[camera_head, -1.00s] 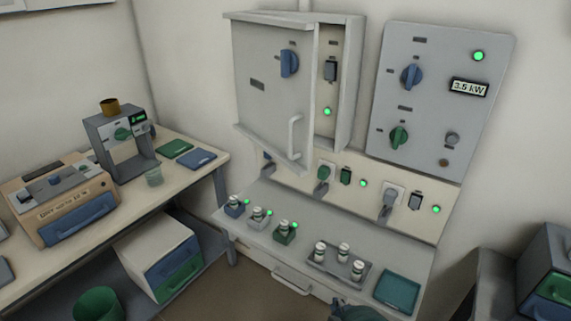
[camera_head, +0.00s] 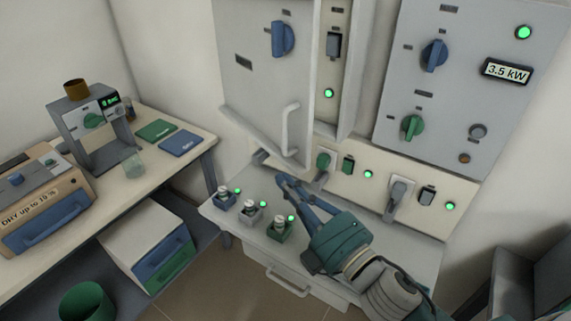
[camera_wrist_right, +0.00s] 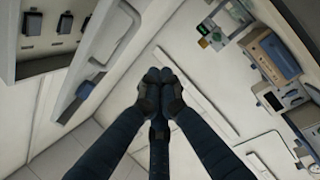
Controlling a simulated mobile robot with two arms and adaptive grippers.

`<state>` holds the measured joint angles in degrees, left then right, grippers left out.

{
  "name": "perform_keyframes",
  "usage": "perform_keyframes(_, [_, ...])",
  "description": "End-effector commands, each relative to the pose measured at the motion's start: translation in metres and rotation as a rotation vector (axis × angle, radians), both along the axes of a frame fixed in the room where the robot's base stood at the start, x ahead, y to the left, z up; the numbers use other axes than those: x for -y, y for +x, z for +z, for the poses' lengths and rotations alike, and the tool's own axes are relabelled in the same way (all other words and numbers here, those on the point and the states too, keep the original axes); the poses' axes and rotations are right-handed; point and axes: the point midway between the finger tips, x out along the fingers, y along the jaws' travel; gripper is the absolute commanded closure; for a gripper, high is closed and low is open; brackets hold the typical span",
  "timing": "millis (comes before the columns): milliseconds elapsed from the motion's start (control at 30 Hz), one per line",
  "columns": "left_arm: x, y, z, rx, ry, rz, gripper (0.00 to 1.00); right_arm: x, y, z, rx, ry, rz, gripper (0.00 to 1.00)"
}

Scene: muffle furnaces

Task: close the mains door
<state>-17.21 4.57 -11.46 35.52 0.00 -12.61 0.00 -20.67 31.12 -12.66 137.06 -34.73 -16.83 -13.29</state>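The mains door (camera_head: 262,95) is the light grey cabinet door in the head view, with a blue knob (camera_head: 283,38) and a pale vertical handle (camera_head: 290,130) near its right edge. It stands ajar, with a switch and a green lamp showing in the gap to its right. My right gripper (camera_head: 281,180) is just below the door's lower right corner, under the handle, and looks apart from it. Its fingers meet at the tips in the right wrist view (camera_wrist_right: 158,78), with nothing seen between them. My left gripper is out of view.
A grey control panel (camera_head: 455,90) is right of the cabinet. Sockets and plugs (camera_head: 398,195) line the wall strip below. Small bottles in holders (camera_head: 250,210) stand on the shelf left of my right arm. A bench (camera_head: 150,180) with instruments is at left.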

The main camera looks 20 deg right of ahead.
Motion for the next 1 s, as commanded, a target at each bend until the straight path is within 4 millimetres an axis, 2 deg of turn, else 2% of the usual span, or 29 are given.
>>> perform_keyframes(233, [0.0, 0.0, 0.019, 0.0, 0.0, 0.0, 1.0, -0.013, 0.043, 0.011, 0.004, 0.0, -0.002, 1.0])
perform_keyframes(467, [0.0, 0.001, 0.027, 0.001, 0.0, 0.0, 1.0, -0.026, 0.089, 0.015, 0.002, 0.001, -0.003, 1.0])
perform_keyframes(500, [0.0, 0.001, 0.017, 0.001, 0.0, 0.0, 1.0, -0.019, 0.088, 0.003, -0.004, -0.004, -0.004, 1.0])
perform_keyframes(533, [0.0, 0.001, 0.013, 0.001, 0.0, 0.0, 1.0, -0.014, 0.087, 0.001, -0.003, -0.003, -0.004, 1.0])
perform_keyframes(700, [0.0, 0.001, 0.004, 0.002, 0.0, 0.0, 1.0, 0.004, 0.085, -0.005, -0.003, -0.001, -0.002, 1.0])
perform_keyframes(1000, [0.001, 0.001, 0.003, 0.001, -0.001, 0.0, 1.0, 0.011, 0.085, -0.003, -0.002, 0.002, -0.001, 1.0])
